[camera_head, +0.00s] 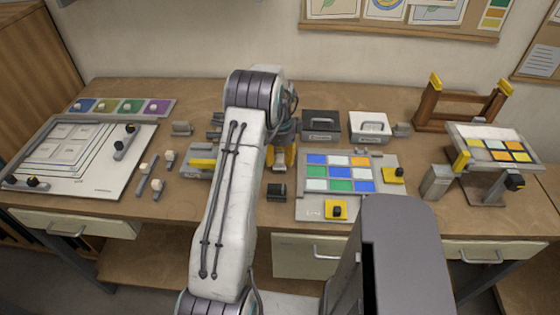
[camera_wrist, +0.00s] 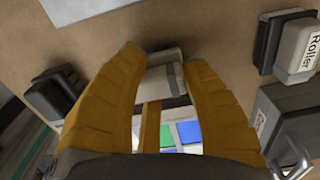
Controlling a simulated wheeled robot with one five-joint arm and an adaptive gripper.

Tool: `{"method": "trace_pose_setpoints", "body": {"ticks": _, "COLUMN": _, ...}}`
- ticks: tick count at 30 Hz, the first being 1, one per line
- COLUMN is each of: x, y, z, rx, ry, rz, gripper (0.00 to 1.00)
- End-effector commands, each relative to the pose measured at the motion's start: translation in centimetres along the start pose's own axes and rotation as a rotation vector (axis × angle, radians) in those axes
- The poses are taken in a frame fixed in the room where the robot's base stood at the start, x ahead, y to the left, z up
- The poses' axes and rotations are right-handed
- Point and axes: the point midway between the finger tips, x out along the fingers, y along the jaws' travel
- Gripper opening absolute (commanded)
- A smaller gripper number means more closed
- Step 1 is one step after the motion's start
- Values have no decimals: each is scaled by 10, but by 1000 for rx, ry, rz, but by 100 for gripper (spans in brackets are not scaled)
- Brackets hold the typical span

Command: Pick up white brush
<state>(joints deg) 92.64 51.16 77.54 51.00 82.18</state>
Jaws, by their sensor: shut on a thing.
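My gripper (camera_wrist: 165,70) is shut on a whitish block-shaped piece with a grey band, which looks like the white brush (camera_wrist: 160,85). A narrow yellowish strip shows below it between the fingers. My arm hides most of the held piece there. I cannot tell whether it touches the table.
The tiled glass panel (camera_head: 298,198) lies just in front of my gripper. A dark box (camera_head: 320,124) and a white box (camera_head: 368,127) stand to the right. A drawing board (camera_head: 118,180) and small white-topped tools (camera_head: 157,187) lie left. A wooden rack (camera_head: 428,108) stands far right.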

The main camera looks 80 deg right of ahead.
Motion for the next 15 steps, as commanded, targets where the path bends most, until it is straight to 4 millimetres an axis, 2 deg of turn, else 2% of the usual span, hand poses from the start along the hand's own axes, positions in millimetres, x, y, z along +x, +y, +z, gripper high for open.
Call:
{"method": "trace_pose_setpoints", "body": {"ticks": 2, "x": 5, "y": 3, "z": 0, "rx": 0, "ry": -2, "rz": 12, "gripper": 7}}
{"method": "trace_pose_setpoints", "body": {"ticks": 8, "x": 0, "y": 3, "z": 0, "rx": 0, "ry": -2, "rz": 12, "gripper": 6}}
{"method": "trace_pose_setpoints", "body": {"ticks": 9, "x": -2, "y": 3, "z": 0, "rx": 0, "ry": -2, "rz": 11, "gripper": 1}}
{"method": "trace_pose_setpoints", "body": {"ticks": 10, "x": -4, "y": 3, "z": 0, "rx": 0, "ry": -2, "rz": 11, "gripper": 0}}
{"method": "trace_pose_setpoints", "body": {"ticks": 15, "x": -27, "y": 1, "z": 0, "rx": 0, "ry": -1, "rz": 4, "gripper": 0}}
